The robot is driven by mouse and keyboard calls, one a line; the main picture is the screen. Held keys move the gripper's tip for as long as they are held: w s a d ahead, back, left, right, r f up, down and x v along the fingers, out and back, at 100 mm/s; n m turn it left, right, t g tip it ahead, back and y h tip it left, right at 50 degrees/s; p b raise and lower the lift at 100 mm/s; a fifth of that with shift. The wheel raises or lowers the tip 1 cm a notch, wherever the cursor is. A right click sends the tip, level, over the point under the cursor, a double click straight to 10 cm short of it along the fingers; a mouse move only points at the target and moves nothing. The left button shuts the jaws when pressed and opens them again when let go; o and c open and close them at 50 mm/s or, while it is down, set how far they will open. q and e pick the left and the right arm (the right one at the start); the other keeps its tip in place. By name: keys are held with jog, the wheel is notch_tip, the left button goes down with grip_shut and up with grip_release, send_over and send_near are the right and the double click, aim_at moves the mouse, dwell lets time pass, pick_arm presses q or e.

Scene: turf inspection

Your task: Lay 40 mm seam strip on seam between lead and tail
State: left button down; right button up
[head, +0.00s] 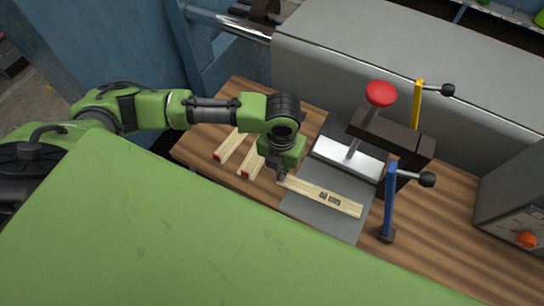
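A pale wooden strip marked "40 mm" (335,201) lies at a slant over grey sheet material (318,219). My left gripper (281,174) points down at the strip's left end. Its fingertips are small and partly hidden, so I cannot tell whether they hold the strip or are only beside it. More grey sheet (333,128) shows beyond a bright metal plate (348,157). I cannot make out the seam or tell lead from tail. My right gripper is not in view.
Two pale strips with red ends (229,147) (250,163) lie left on the wooden bench (455,245). A dark press with a red knob (381,94) stands behind, between a yellow clamp (417,105) and a blue clamp (390,205). A grey box (515,205) stands right.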

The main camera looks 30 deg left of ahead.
pick_arm(q)
jog(key=shift+w+d+f+m, duration=0.15)
jog(key=shift+w+d+m, duration=0.15)
jog(key=shift+w+d, duration=0.15)
jog(key=shift+s, duration=0.35)
jog(key=shift+r+p, duration=0.2)
jog(key=shift+p, duration=0.2)
notch_tip(320, 180, down, 4)
jog(key=shift+f+b, duration=0.15)
jog(key=shift+b, duration=0.9)
jog(key=w+b, duration=0.1)
jog(key=w, duration=0.5)
jog(key=shift+w+d, duration=0.15)
jog(key=shift+w, duration=0.1)
jog(key=w, duration=0.2)
jog(key=shift+w+d+b, duration=0.1)
jog(key=shift+w+b, duration=0.2)
jog(key=shift+b, duration=0.05)
jog(key=shift+w+d+b, duration=0.1)
jog(key=shift+w+b, duration=0.75)
jog(key=shift+w, duration=1.15)
jog(key=shift+f, duration=0.75)
